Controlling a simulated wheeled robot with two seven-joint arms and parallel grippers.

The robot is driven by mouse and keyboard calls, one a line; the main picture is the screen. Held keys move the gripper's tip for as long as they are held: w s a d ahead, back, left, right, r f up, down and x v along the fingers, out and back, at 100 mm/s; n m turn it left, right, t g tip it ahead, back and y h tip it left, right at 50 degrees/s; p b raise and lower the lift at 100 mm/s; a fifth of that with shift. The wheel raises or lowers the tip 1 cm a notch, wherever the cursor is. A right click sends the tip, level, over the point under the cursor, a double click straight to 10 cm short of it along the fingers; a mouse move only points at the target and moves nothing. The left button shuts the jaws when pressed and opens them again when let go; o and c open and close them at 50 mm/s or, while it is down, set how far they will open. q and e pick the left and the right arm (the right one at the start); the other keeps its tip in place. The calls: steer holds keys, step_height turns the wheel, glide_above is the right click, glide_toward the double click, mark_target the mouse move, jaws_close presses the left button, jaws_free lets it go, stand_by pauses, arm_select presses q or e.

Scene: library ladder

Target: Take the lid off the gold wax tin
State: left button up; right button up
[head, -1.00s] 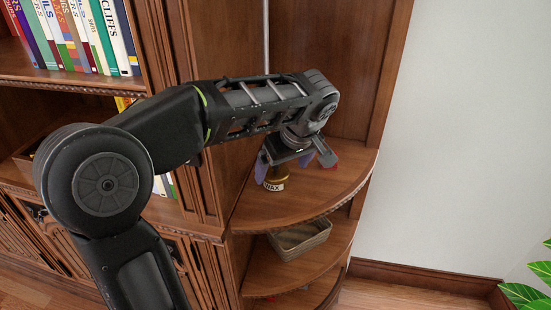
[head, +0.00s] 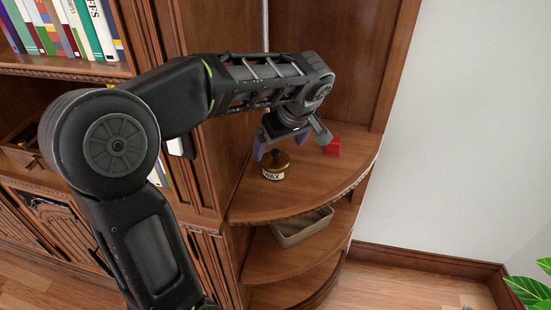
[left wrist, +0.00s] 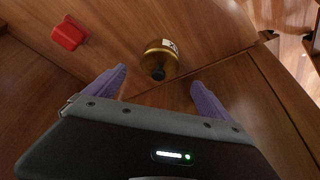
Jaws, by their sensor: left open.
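The gold wax tin (head: 273,173) stands upright on the top corner shelf, its white WAX label facing the front. Its lid (head: 278,158) is on it, a gold dome with a dark knob on top. In the left wrist view the tin (left wrist: 164,52) lies ahead of the fingers, with the dark knob (left wrist: 158,73) towards me. My left gripper (head: 290,143) is open and empty, just behind and above the tin. In the left wrist view its purple fingertips (left wrist: 158,80) are spread apart, with the knob seen between them. My right gripper is not in view.
A red object (head: 333,147) sits on the top shelf (head: 310,190), right of the tin. A wicker basket (head: 302,227) stands on the shelf below. A brown upright panel closes off the left, and a white wall stands at right. The shelf's right front is clear.

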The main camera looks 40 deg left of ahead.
mark_target(277, 153)
arm_select(q)
steer(key=shift+p+x, duration=0.45)
steer(key=shift+x, duration=2.15)
steer(key=c, duration=1.4)
step_height(277, 153, up, 10)
steer(key=shift+r, duration=0.1)
